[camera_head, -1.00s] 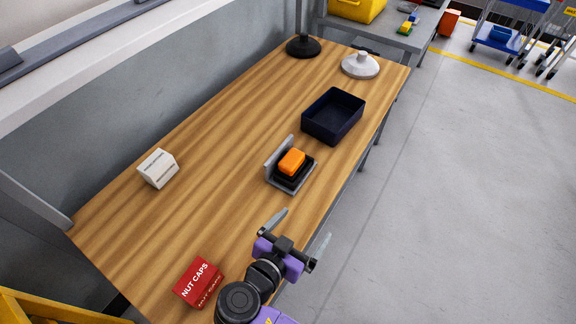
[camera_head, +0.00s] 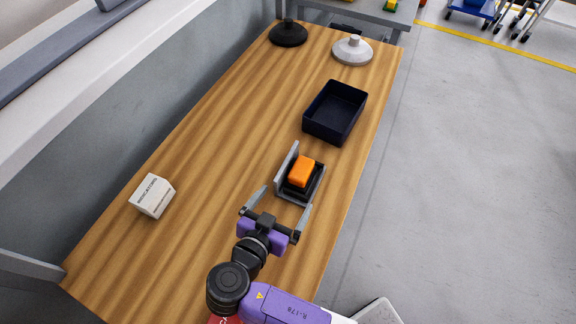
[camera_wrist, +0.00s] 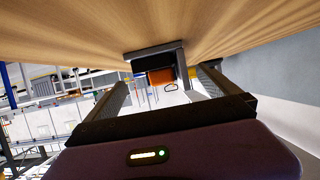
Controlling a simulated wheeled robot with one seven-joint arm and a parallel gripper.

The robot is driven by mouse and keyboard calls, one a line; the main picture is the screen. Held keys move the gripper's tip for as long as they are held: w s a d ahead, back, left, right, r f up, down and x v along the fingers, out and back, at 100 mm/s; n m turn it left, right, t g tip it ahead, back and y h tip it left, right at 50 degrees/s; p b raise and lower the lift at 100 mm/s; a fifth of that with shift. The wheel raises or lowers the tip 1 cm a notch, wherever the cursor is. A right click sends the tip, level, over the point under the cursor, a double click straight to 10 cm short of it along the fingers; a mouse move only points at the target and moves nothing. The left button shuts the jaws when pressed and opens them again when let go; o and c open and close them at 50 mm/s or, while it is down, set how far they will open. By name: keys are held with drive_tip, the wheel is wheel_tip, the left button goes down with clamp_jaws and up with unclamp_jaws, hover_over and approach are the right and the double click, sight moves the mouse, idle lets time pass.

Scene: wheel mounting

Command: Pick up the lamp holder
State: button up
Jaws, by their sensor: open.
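What looks like the lamp holder (camera_head: 283,166) is a grey angled bracket bearing a black block and an orange piece (camera_head: 302,171). It sits on the wooden table (camera_head: 225,130), right of the table's middle in the head view. My gripper (camera_head: 285,197) is open and empty, just on the near side of the bracket, its fingers pointing towards it. In the wrist view the table is at the top, and the bracket (camera_wrist: 184,68) with its orange piece (camera_wrist: 161,76) shows between the finger ends. I cannot tell whether the fingers touch it.
A dark open bin (camera_head: 335,112) stands beyond the bracket. A white round-based part (camera_head: 352,51) and a black one (camera_head: 288,35) are at the far end. A white box (camera_head: 152,196) is at the left. A red box (camera_head: 224,320) is mostly hidden by my arm.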

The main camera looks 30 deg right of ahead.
sight(295, 186)
drive_tip(key=shift+w+d, duration=0.1)
drive_tip(key=shift+w, duration=0.15)
drive_tip(key=shift+x, duration=0.8)
drive_tip(key=p+x, duration=0.2)
drive_tip(key=x, duration=0.3)
drive_tip(key=shift+s+d, duration=0.15)
drive_tip(key=shift+w+d+f, duration=0.25)
drive_tip(key=shift+d+f, duration=0.05)
drive_tip(key=c, duration=1.4)
